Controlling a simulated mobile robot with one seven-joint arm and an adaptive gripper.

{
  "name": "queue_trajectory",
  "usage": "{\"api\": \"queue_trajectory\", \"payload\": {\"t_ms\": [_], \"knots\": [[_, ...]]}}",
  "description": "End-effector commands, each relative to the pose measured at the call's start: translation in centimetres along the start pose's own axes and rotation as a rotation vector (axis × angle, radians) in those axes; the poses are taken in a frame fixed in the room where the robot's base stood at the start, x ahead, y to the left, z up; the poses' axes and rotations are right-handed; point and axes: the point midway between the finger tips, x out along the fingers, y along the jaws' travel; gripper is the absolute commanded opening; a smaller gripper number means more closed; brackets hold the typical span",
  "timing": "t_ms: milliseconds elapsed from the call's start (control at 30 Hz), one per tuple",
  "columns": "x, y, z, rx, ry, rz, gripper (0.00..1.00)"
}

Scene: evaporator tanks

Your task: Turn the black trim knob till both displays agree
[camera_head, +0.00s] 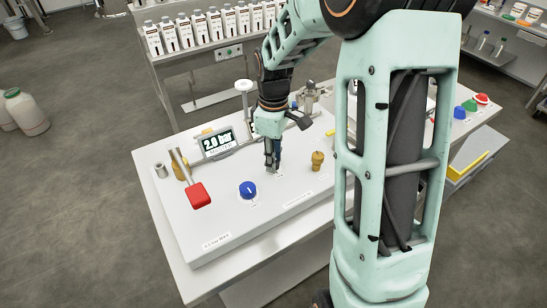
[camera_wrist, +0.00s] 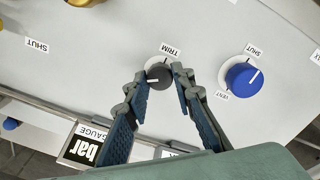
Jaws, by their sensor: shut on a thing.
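The black trim knob (camera_wrist: 158,75) stands on the white panel beside its TRIM label in the wrist view. Its white pointer mark shows at the left side. My gripper (camera_wrist: 160,84) is shut on the knob, one finger on each side. In the head view my gripper (camera_head: 272,166) points down at the panel and hides the knob. One display (camera_head: 217,142) reads 2.0 bar; the label under it is too small to read surely.
A blue knob (camera_head: 248,190), labelled SHUT and VENT, stands close left of my gripper.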

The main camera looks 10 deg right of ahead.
Motion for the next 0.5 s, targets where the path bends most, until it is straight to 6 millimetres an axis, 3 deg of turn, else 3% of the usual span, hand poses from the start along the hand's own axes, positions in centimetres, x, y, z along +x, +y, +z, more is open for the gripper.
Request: {"api": "queue_trajectory", "payload": {"t_ms": [100, 133, 267, 500], "knots": [[-0.09, 0.10, -0.04, 0.001, 0.001, 0.003, 0.00], [-0.09, 0.10, -0.04, 0.001, 0.001, 0.003, 0.24], [-0.07, 0.07, -0.02, 0.001, 0.001, 0.002, 0.38], [-0.03, 0.03, -0.01, 0.001, 0.000, 0.001, 0.40]]}}
